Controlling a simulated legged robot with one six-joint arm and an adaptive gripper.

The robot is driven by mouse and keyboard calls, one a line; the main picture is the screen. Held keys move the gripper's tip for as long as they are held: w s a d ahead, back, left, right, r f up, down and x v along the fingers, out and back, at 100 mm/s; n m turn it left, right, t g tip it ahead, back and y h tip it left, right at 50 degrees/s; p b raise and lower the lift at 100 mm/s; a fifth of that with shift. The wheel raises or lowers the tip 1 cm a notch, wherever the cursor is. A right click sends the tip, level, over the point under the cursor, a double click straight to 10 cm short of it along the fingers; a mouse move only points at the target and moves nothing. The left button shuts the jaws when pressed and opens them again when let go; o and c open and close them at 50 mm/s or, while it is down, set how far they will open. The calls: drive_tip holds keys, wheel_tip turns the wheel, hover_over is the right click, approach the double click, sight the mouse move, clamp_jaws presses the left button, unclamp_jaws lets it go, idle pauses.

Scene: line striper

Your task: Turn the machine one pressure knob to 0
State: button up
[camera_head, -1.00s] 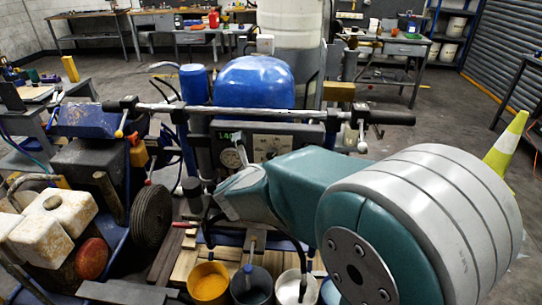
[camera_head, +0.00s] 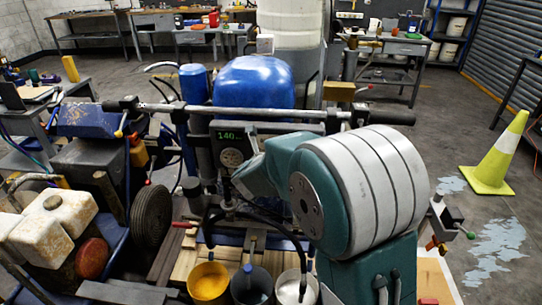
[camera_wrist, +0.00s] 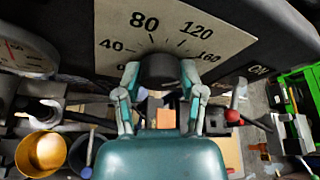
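The machine's control panel (camera_head: 205,135) is below the handlebar in the head view, with a green display that appears to read 140 and a round gauge (camera_head: 231,158). In the wrist view the black pressure knob (camera_wrist: 159,69) sits under a pale dial plate (camera_wrist: 118,22) marked 40, 80, 120 and 160; a 0 is partly visible at its lower left. My gripper (camera_wrist: 160,76) has one finger on each side of the knob, spread apart. I cannot tell if the fingertips touch it. The knob's pointer is not clear. My arm hides the knob in the head view.
Yellow (camera_head: 208,282), dark (camera_head: 251,286) and white (camera_head: 296,288) paint buckets stand below the panel. The handlebar (camera_head: 250,112) runs above it. A traffic cone (camera_head: 497,160) stands on open floor at right. A red-tipped lever (camera_wrist: 236,100) is right of my gripper.

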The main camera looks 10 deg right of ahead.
clamp_jaws()
